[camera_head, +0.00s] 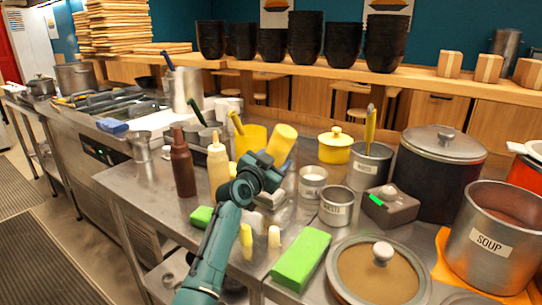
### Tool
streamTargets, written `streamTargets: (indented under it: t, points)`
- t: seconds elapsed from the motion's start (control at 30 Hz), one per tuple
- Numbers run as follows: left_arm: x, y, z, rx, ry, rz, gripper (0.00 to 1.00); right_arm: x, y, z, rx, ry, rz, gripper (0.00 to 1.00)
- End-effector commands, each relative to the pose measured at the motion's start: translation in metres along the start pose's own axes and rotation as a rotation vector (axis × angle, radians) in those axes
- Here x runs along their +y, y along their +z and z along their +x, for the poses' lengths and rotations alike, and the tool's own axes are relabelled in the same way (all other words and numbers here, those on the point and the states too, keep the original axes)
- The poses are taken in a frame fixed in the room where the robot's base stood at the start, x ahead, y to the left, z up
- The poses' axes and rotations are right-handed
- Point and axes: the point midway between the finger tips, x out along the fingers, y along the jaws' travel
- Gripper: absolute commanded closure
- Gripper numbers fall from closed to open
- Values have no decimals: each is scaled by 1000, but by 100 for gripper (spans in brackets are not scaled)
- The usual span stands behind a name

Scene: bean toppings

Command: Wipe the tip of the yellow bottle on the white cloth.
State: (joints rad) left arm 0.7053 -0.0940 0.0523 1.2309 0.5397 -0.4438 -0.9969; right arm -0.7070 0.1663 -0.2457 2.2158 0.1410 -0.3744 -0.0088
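My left gripper (264,172) is over the middle of the steel counter. It is shut on the yellow bottle (282,143), which is tilted with its broad end up and to the right. The bottle's lower end and tip are hidden behind my gripper. A white flat patch (155,122) lies at the back left beside a blue folded cloth (112,126); I cannot tell if it is the white cloth. My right gripper is not in view.
A brown bottle (182,165) and a cream bottle (218,168) stand left of my gripper. To the right are metal cups (336,207), a grey box (390,206), a lidded pan (378,272) and a soup pot (492,240). A green block (301,258) lies in front.

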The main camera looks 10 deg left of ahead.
Motion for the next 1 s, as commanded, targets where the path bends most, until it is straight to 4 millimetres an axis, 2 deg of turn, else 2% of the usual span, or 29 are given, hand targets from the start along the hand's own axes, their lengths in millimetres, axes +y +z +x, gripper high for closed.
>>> streamTargets:
  t: [0.6, 1.0]
  points:
    - [30, -12, -3, -2, 5, -5, 56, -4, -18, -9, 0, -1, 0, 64]
    - [33, -12, -4, -2, 5, -5, 56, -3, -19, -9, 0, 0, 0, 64]
